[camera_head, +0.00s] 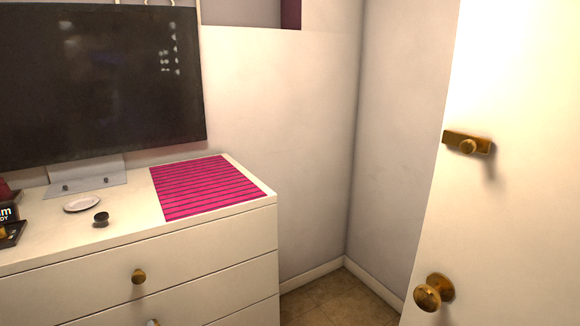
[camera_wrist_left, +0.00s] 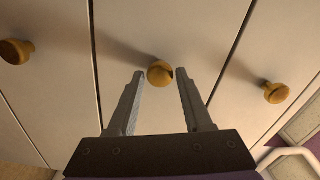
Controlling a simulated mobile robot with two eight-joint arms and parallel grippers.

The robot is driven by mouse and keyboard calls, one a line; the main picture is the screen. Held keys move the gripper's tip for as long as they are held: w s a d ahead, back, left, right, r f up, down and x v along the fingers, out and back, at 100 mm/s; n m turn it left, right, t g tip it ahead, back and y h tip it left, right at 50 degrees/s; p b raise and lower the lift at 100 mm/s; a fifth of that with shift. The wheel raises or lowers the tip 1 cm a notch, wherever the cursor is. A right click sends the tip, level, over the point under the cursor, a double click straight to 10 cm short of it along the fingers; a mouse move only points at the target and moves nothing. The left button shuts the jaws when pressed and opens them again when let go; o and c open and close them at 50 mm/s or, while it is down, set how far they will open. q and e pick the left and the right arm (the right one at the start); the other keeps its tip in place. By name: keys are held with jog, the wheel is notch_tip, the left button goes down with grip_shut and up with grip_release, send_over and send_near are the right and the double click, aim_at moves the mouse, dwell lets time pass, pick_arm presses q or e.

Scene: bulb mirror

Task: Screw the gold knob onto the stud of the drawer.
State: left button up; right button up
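The white drawer unit (camera_head: 215,280) stands at the lower left in the head view. A gold knob (camera_head: 139,276) sits on its top drawer front. In the left wrist view, a gold knob (camera_wrist_left: 160,73) lies between the fingertips of my left gripper (camera_wrist_left: 160,71), against a drawer front. The fingers are open, with a gap showing at the left; I cannot tell whether the right finger touches it. Two other gold knobs show there, at the left (camera_wrist_left: 15,52) and right (camera_wrist_left: 277,92). No bare stud is visible. My right gripper is not in view.
On the unit's top are a white dish (camera_head: 82,204), a small dark round piece (camera_head: 101,219), a pink striped mat (camera_head: 205,187) and a television (camera_head: 95,85). A white door (camera_head: 510,220) with gold fittings stands at the right. Floor (camera_head: 340,300) shows between them.

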pick_arm(q)
jog(key=shift+v, duration=1.55)
jog(key=o, duration=0.6)
jog(key=shift+c, duration=0.2)
jog(key=c, duration=0.5)
jog(key=n, duration=2.7)
jog(key=shift+a+n+b, duration=0.1)
jog(key=shift+n+b, duration=0.2)
jog(key=shift+b, duration=0.1)
